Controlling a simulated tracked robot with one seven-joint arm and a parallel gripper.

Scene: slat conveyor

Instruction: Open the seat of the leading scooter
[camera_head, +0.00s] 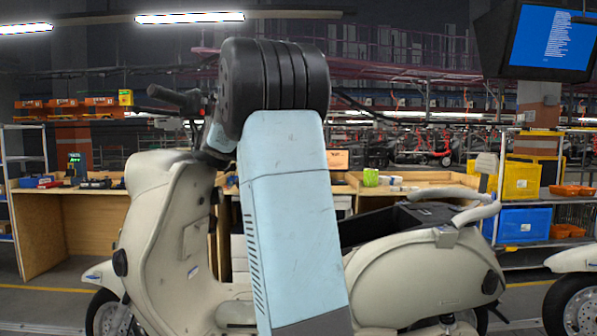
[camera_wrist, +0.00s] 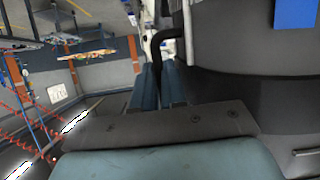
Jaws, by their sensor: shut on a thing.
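The leading scooter (camera_head: 170,235) is cream and stands side-on, facing left, in the head view. A dark, box-like area (camera_head: 385,222) shows on top of its rear body, ahead of the pale grab rail (camera_head: 476,212). My arm's pale blue link hides the middle of the scooter, and my gripper is hidden there. In the wrist view my gripper (camera_wrist: 162,72) shows two blue-grey fingers close together. A large dark grey surface, which looks like the seat (camera_wrist: 235,62), lies beside and beyond them. The fingers are shut on it; the exact contact is hard to see.
A second cream scooter's front wheel (camera_head: 573,306) shows at the right edge. Wooden workbenches (camera_head: 75,225) stand behind the line. Yellow bins (camera_head: 521,180) and a blue bin (camera_head: 522,224) are on a rack at right. A blue-screened monitor (camera_head: 553,38) hangs at upper right.

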